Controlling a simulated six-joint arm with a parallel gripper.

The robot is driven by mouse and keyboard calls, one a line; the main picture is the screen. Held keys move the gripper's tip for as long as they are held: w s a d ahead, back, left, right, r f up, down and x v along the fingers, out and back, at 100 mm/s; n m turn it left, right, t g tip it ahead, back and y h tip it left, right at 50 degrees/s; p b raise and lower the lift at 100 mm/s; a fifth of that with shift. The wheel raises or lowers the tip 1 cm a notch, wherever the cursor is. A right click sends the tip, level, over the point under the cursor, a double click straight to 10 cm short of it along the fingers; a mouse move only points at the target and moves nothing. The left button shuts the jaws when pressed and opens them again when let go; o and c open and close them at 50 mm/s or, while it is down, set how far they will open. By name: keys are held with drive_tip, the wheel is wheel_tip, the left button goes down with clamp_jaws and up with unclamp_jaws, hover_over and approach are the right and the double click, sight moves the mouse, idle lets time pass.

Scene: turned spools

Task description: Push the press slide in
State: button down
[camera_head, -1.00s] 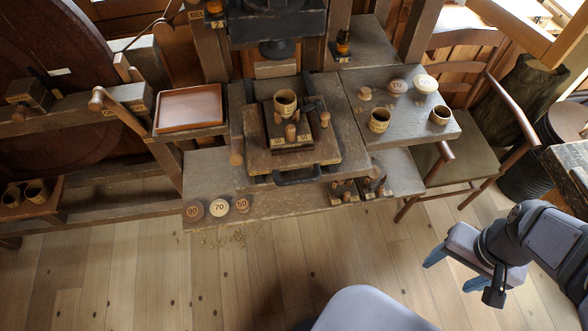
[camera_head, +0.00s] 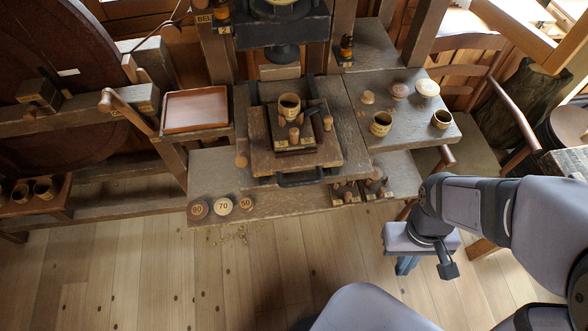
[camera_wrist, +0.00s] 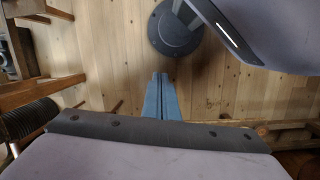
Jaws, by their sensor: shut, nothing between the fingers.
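The press slide (camera_head: 262,164) is a square wooden board with a black bar handle (camera_head: 300,178) on its front edge. It sits on the bench in front of the press ram (camera_head: 282,52). On the slide is a dark block (camera_head: 292,148) bearing a small cup (camera_head: 289,105) and several wooden pegs. My gripper (camera_head: 404,268) is to the right of and nearer than the handle, over the floor and apart from the slide. Its blue fingers are together and empty, and they also show in the wrist view (camera_wrist: 160,78). The wrist view does not show the slide.
A side shelf (camera_head: 400,103) at right carries cups and round knobs. Low pegs (camera_head: 376,184) stand right of the handle. Numbered discs (camera_head: 223,206) lie on the front ledge at left. A reddish tray (camera_head: 195,110) sits left of the slide. A chair (camera_head: 478,150) stands at right.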

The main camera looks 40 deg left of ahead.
drive_tip(key=w+a+n+t+y, duration=0.3)
drive_tip(key=w+a+n+t, duration=0.3)
drive_tip(key=w+a+n, duration=0.85)
drive_tip(key=s+a+r+n+g+y, duration=0.2)
drive_tip(key=s+a+y, duration=0.1)
drive_tip(key=s+a, duration=0.25)
drive_tip(key=s+a+r+n+g+y, duration=0.2)
drive_tip(key=s+a+n+y, duration=0.15)
drive_tip(key=a, duration=0.35)
drive_tip(key=shift+m+h, duration=0.25)
drive_tip(key=shift+m, duration=0.25)
drive_tip(key=b+x, duration=0.2)
drive_tip(key=x, duration=0.8)
drive_tip(key=shift+s+a, duration=0.1)
drive_tip(key=shift+a, duration=0.1)
